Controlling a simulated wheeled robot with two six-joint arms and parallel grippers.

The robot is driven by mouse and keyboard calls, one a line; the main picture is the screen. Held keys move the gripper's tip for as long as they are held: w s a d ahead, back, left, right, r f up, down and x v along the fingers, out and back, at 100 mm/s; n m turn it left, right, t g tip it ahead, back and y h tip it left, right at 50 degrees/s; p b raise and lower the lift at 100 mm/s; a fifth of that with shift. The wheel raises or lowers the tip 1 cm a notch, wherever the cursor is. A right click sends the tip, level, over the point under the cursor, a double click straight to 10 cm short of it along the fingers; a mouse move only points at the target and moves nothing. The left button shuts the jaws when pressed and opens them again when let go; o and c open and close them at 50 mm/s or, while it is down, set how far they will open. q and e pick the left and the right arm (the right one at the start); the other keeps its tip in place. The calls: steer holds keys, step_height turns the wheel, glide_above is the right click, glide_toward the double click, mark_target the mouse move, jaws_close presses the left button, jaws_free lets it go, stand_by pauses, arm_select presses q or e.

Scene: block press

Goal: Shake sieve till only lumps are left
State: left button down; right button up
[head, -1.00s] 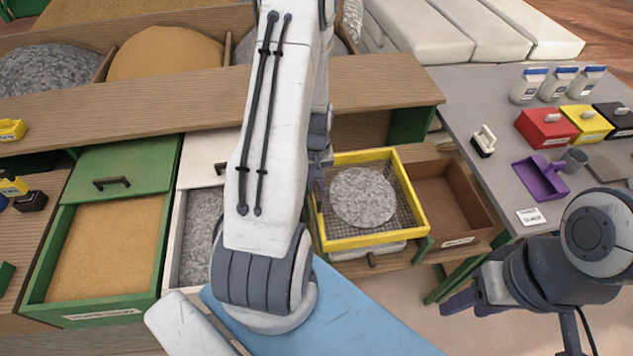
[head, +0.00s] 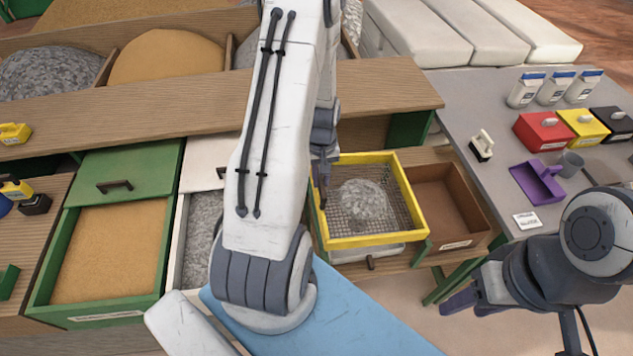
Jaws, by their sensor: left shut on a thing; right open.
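The yellow-framed sieve (head: 375,242) sits over an open drawer right of the middle. A grey heap of grainy material (head: 362,204) lies on its wire mesh, with bare mesh showing around it. My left gripper (head: 322,190) is shut on the sieve's left side; my arm partly hides that side. A pale container (head: 367,253) shows below the sieve, its contents hidden. My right gripper (head: 460,300) is open and empty at the lower right, apart from the sieve.
An empty brown compartment (head: 443,203) lies right of the sieve. Open drawers of sand (head: 112,250) and grey gravel (head: 202,235) are at left. The grey table (head: 470,100) at right holds a purple scoop (head: 538,182), coloured boxes and bottles.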

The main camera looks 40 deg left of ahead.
arm_select(q)
steer(key=w+d+r+p, duration=0.2)
steer(key=w+r, duration=0.1)
steer(key=r, duration=0.3)
steer(key=shift+d, duration=0.4)
arm_select(e)
step_height(320, 180, up, 4)
steer(key=shift+s+a+f, duration=0.1)
steer(key=shift+s+a, duration=0.05)
arm_select(q)
steer(key=shift+w, duration=0.1)
steer(key=c, duration=0.8)
jaws_free()
steer(key=shift+w+d+f, duration=0.1)
steer(key=shift+w+d, duration=0.05)
arm_select(e)
steer(key=shift+d, duration=0.25)
arm_select(q)
steer(key=shift+a, duration=0.2)
